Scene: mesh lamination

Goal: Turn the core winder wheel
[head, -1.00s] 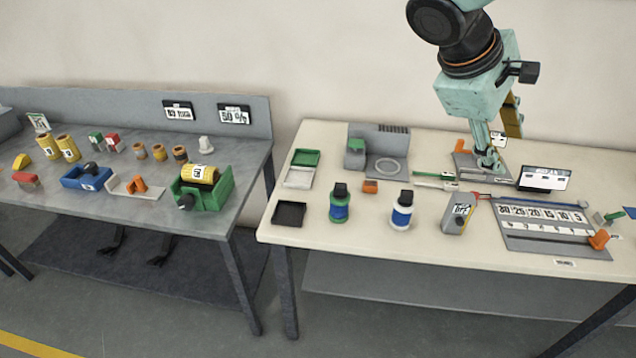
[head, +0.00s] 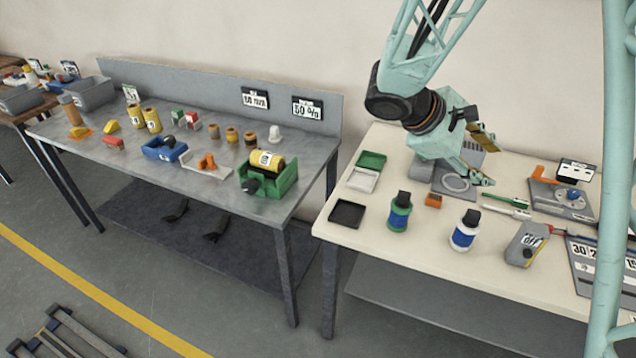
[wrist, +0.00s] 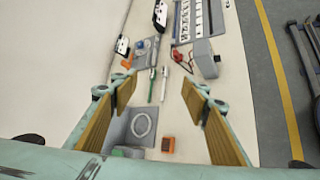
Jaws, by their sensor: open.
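A green cradle (head: 290,182) stands near the right end of the grey table in the head view. It holds a yellow roll (head: 275,162) with a label. A dark round knob (head: 252,186) sits at the cradle's front left; I take this unit to be the core winder. My gripper (head: 486,158) is open and empty above the back of the cream table, well to the right of the cradle. In the wrist view my gripper (wrist: 158,92) shows both fingers spread wide with nothing between them. The green cradle is not in the wrist view.
Two bottles, a green-and-black one (head: 399,216) and a blue-and-white one (head: 465,232), stand on the cream table. A black tray (head: 347,214) lies at its left. A gap separates the tables. A blue holder (head: 165,150) and several small rolls crowd the grey table.

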